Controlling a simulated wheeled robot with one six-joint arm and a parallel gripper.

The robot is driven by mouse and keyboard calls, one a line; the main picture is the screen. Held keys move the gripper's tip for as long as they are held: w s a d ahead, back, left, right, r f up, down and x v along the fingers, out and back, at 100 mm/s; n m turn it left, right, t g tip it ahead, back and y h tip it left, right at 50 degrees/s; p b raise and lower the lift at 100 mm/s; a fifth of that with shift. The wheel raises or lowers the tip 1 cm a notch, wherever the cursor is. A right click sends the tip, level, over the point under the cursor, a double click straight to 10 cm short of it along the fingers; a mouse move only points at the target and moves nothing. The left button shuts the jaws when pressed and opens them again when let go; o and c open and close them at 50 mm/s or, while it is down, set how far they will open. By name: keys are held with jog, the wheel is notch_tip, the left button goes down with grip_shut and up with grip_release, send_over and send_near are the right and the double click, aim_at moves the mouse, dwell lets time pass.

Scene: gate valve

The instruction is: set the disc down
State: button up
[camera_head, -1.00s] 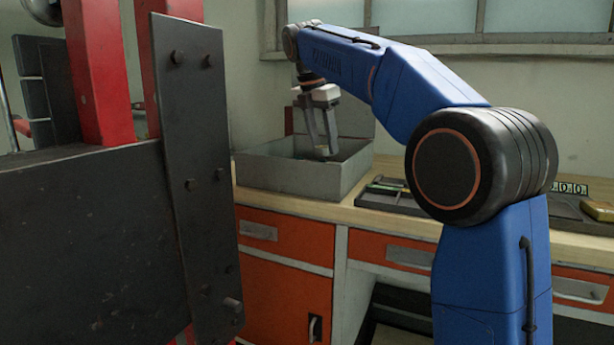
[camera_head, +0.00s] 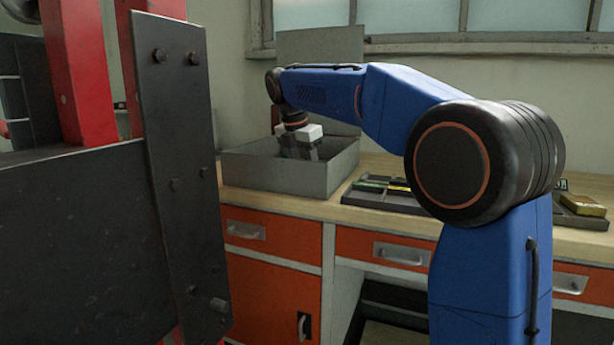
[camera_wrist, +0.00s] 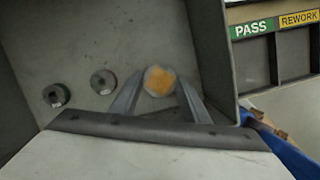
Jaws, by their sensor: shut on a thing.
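The disc (camera_wrist: 159,81) is pale and round with a rusty orange patch on its face. In the wrist view it sits between the fingertips of my gripper (camera_wrist: 160,88), which is shut on it. In the head view my gripper (camera_head: 299,152) reaches down into the open grey box (camera_head: 275,178) on the bench, and the near wall hides the fingertips and the disc. I cannot tell whether the disc touches the box floor.
Two grey ring-like pieces, one left (camera_wrist: 56,95) and one nearer the disc (camera_wrist: 103,81), lie on the box floor. A divided tray (camera_head: 377,199) stands right of the box, with PASS (camera_wrist: 250,30) and REWORK (camera_wrist: 299,18) labels nearby. A dark bolted plate (camera_head: 180,190) stands at left.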

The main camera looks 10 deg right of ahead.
jog(key=o, duration=1.3)
jog(key=shift+f, duration=0.1)
jog(key=shift+o, duration=0.2)
jog(key=v, duration=1.2)
